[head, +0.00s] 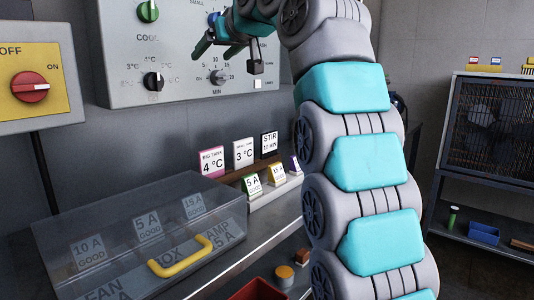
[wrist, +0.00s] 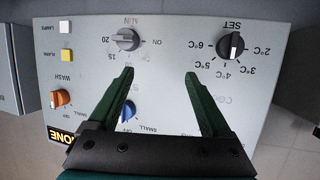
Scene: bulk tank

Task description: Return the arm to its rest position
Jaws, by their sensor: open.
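My arm (head: 360,160) rises in front of the shelf at the right of the head view and bends over at the top toward the grey control panel (head: 125,50). My gripper (head: 228,50) is at the panel's upper right, its dark green fingers spread. In the wrist view my gripper (wrist: 160,74) is open and empty, and the panel (wrist: 165,50) appears upside down. The gap between the fingers lies over the panel face. The minute knob (wrist: 125,39) is near the left fingertip and the black SET knob (wrist: 230,45) is to the right. Whether the fingers touch the panel cannot be told.
A yellow box with a red switch (head: 30,87) hangs at the left. A clear-lidded box with a yellow handle (head: 181,257) stands below on the shelf, with label cards (head: 243,153) beside it. A wire cage (head: 487,125) stands on a dark stand at the right.

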